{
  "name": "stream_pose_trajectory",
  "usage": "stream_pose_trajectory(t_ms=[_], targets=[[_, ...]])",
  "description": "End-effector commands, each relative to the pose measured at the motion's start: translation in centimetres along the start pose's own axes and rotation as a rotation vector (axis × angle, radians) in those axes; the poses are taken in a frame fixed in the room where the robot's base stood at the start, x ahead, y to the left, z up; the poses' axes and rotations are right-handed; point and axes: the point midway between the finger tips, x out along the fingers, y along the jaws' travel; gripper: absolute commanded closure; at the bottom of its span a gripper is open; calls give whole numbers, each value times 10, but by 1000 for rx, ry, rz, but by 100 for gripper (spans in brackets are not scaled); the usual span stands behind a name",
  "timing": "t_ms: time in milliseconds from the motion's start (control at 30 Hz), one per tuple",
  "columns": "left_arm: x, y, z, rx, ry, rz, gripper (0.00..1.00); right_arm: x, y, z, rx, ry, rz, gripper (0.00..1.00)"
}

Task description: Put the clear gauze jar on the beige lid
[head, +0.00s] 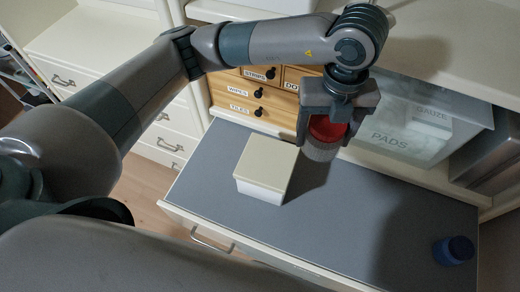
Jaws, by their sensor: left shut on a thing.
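A jar (321,151) with a red top and a pale, see-through-looking ribbed body is between the fingers of my left gripper (326,127). I take it for the gauze jar; no label on it can be read. The gripper points down and is shut on it, hiding part of its sides. The beige lid (266,164) is the flat top of a white box on the grey surface. The jar is just right of the lid in the picture; its height above the surface is hard to tell. My right gripper is not in view.
The grey pull-out surface (370,220) is mostly bare. A dark blue jar (454,250) stands at its right end. Behind are small wooden drawers (250,94) and clear bins marked GAUZE and PADS (400,135). A shelf (450,55) overhangs at the back.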

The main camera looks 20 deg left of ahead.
Motion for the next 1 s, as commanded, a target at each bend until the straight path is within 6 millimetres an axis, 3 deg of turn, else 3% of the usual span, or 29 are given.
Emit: stream_pose_trajectory(t_ms=[467,1000], targets=[[4,10,3,-2,2,1,61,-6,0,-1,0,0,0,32],[56,97,26,-4,1,4,61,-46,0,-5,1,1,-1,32]])
